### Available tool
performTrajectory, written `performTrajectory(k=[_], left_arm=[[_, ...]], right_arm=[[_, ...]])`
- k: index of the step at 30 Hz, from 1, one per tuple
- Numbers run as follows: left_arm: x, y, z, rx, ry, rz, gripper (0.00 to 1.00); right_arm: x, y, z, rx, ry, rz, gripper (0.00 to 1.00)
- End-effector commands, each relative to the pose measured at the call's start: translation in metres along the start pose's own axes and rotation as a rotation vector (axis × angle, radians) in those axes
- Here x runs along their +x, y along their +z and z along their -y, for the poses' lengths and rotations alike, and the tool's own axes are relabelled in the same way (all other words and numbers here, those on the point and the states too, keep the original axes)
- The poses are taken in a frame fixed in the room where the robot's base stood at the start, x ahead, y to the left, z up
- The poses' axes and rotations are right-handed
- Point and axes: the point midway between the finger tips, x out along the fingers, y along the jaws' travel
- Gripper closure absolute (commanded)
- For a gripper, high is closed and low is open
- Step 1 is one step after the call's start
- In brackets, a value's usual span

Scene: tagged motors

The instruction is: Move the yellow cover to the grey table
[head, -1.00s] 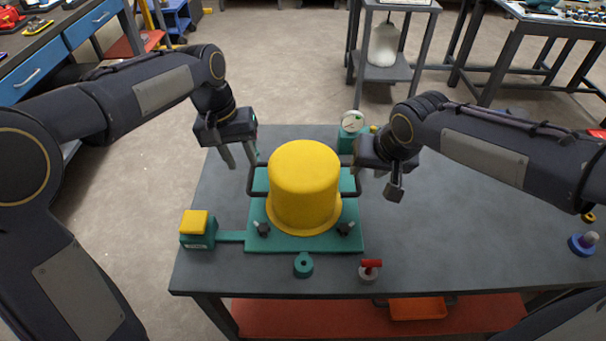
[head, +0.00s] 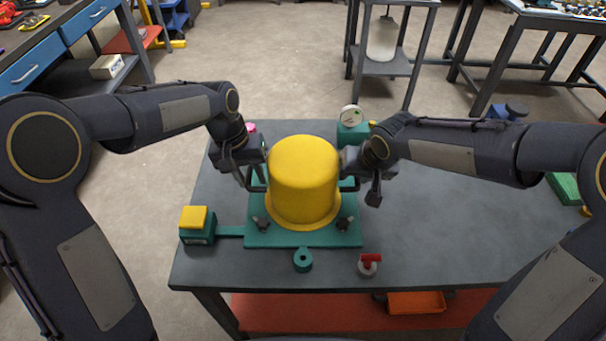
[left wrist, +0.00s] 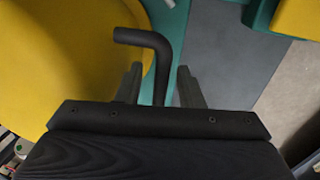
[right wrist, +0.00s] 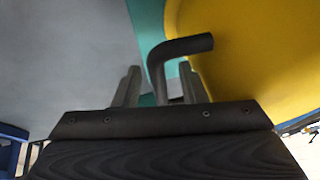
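The yellow cover (head: 303,180), a flanged dome, stands upright on a green base plate (head: 268,237) on a dark grey table (head: 450,220). Black bar handles are at its left and right sides. My left gripper (head: 256,184) is at the left handle. In the left wrist view its fingers (left wrist: 161,88) are apart, with the handle (left wrist: 150,37) between them. My right gripper (head: 350,182) is at the right handle. In the right wrist view its fingers (right wrist: 160,88) are apart on either side of that handle (right wrist: 190,45). Neither gripper visibly clamps its bar.
A green box with a yellow top (head: 196,222) is left of the plate, and a dial gauge (head: 350,116) is behind it. A green ring (head: 302,260) and red-handled part (head: 369,264) lie in front. The table's right half is largely clear. A grey stand (head: 392,62) is behind.

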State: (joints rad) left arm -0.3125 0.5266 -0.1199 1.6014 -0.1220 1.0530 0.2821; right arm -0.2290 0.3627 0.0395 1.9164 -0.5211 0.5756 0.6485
Motion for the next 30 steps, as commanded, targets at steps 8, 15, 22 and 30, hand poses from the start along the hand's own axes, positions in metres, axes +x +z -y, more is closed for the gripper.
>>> performTrajectory(k=[8,15,22,30], left_arm=[[-0.0002,0.0000,0.0000,0.000,0.000,0.000,0.82],[-0.0004,-0.0001,0.0000,0.000,0.000,0.000,1.00],[-0.0005,-0.0001,0.0000,0.000,0.000,-0.001,1.00],[-0.0007,-0.0002,0.0001,0.000,0.000,-0.001,1.00]], right_arm=[[-0.0002,0.0000,0.0000,0.000,0.000,0.000,0.78],[-0.0003,0.0000,0.0000,0.000,0.000,0.000,1.00],[-0.0004,0.0000,-0.0001,0.000,0.000,0.000,1.00],[-0.0004,0.0000,-0.0002,0.000,0.000,0.000,1.00]])
